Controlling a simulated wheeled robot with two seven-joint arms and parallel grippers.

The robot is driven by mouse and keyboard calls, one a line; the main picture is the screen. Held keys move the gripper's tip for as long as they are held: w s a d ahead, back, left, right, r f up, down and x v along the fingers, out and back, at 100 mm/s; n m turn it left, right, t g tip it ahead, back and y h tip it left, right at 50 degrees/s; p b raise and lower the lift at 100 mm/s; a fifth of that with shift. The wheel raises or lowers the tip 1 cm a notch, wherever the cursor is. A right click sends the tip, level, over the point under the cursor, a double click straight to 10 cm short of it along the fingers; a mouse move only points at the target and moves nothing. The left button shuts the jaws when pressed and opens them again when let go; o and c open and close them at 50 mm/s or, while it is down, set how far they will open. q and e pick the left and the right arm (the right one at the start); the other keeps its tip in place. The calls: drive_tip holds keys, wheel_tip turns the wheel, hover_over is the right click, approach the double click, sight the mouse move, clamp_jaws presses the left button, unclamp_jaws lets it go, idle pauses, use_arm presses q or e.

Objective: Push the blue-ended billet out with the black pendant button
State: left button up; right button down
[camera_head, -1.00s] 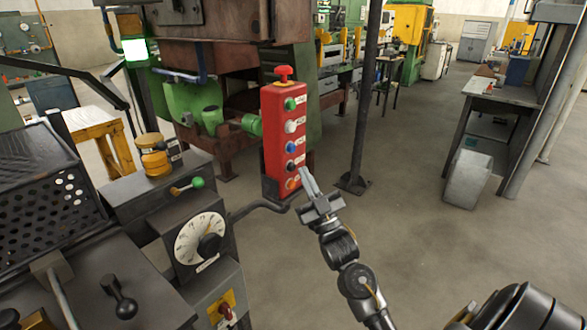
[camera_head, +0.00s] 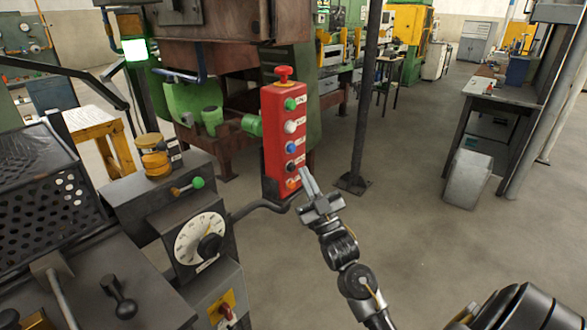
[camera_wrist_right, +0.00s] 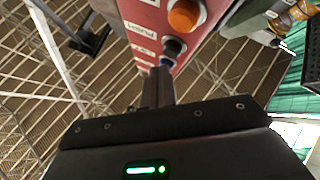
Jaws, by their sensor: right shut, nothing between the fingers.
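The red pendant (camera_head: 284,142) hangs upright in the middle of the head view, with a red knob on top and a column of buttons. Its black button (camera_head: 291,166) sits below the blue one and above the orange one. It also shows in the right wrist view (camera_wrist_right: 173,47). My right gripper (camera_head: 307,172) is shut and empty, its fingertips close to the pendant's lower right side, near the black button's height. I cannot tell whether they touch it. In the wrist view the fingers (camera_wrist_right: 158,85) point toward the button column. The blue-ended billet and my left gripper are not in view.
A dial box (camera_head: 201,240) and a green-knobbed lever (camera_head: 197,183) stand left of the pendant. A bent dark arm runs below the pendant. A dark post (camera_head: 365,100) rises behind it. A workbench (camera_head: 500,92) is at the right.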

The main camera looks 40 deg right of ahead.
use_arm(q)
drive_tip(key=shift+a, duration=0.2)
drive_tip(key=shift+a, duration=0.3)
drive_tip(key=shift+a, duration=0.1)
use_arm(e)
drive_tip(key=shift+w, duration=0.15)
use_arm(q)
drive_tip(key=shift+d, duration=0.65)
use_arm(e)
drive_tip(key=shift+w+a, duration=0.1)
drive_tip(key=shift+w, duration=0.15)
